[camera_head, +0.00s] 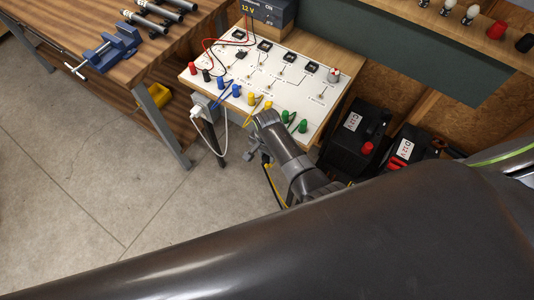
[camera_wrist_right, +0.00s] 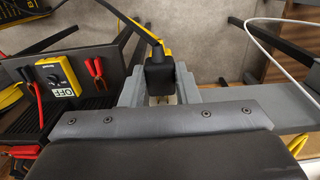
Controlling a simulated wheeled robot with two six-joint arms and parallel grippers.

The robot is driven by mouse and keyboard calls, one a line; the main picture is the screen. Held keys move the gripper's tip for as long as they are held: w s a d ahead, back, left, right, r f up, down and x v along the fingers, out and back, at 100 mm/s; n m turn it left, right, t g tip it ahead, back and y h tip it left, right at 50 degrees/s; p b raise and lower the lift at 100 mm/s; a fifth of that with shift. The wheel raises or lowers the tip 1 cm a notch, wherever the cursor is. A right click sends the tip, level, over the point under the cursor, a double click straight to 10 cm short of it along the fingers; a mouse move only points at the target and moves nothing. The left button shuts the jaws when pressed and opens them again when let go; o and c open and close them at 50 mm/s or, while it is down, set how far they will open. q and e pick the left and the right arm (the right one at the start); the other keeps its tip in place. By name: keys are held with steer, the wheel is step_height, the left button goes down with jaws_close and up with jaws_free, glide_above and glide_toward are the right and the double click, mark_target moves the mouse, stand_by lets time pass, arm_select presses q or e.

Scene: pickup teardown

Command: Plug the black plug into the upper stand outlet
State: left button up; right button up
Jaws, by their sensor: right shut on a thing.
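The black plug (camera_wrist_right: 160,76) with a yellow collar sits between the grey fingers of my right gripper (camera_wrist_right: 160,92) in the right wrist view. Its cord leads away toward the top left. In the head view my right gripper (camera_head: 258,150) is below the front edge of the white circuit board, and yellow and black show beside it. A grey outlet box (camera_head: 208,104) stands on a dark post (camera_head: 213,143) left of the gripper, clearly apart from it. A white plug (camera_head: 195,112) is at the box's left side. The outlet openings are too small to tell. My left gripper is not in view.
The white circuit board (camera_head: 315,113) with colored terminals overhangs near my gripper. A white cable (camera_head: 226,138) loops beside the post. Black batteries (camera_head: 352,135) stand to the right. A workbench (camera_head: 85,60) is at the left; the floor (camera_head: 120,190) in front is clear.

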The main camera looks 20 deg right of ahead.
steer(key=shift+w+d, duration=0.55)
steer(key=shift+d, duration=0.1)
steer(key=o, duration=1.1)
steer(key=shift+c, duration=0.2)
